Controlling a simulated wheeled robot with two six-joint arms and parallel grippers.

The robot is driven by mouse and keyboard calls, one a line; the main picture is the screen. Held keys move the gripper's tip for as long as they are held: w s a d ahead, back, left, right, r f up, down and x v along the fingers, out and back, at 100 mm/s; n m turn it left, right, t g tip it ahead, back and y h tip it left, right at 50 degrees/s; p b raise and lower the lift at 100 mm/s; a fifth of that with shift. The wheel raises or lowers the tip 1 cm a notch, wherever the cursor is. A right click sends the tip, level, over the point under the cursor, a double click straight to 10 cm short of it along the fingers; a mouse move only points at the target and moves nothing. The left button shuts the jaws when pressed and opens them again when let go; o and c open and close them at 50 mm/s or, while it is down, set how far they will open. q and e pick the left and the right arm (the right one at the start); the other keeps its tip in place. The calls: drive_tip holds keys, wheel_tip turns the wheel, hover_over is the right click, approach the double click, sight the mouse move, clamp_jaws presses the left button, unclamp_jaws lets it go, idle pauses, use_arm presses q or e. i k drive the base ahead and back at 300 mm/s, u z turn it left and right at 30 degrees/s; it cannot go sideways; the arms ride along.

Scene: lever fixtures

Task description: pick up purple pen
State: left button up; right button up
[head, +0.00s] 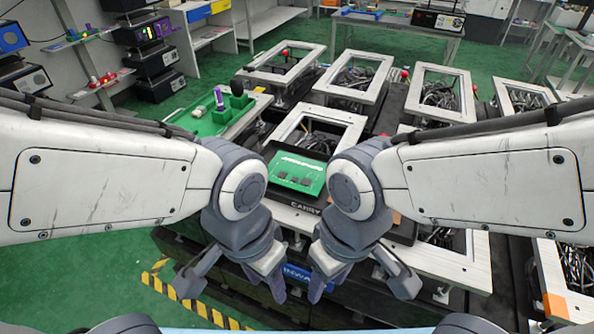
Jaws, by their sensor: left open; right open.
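A small purple object (219,98), which looks like the purple pen, stands upright in a green tray (200,122) left of centre in the head view. My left gripper (232,288) is open and empty, low in the picture, nearer to me than the tray and apart from it. My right gripper (362,288) is open and empty to the right of the left one. Neither gripper touches the purple object.
Several metal frames (318,128) with cables inside stand across the middle and right. A green board (298,172) lies on a black case in front of me. Shelves with dark boxes (150,62) stand at the left. Green floor (60,280) is clear at lower left.

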sight(218, 95)
drive_tip(key=u, duration=2.2)
drive_tip(key=i, duration=2.15)
drive_tip(key=z, duration=2.95)
drive_tip(key=i, duration=0.5)
drive_tip(key=z, duration=0.05)
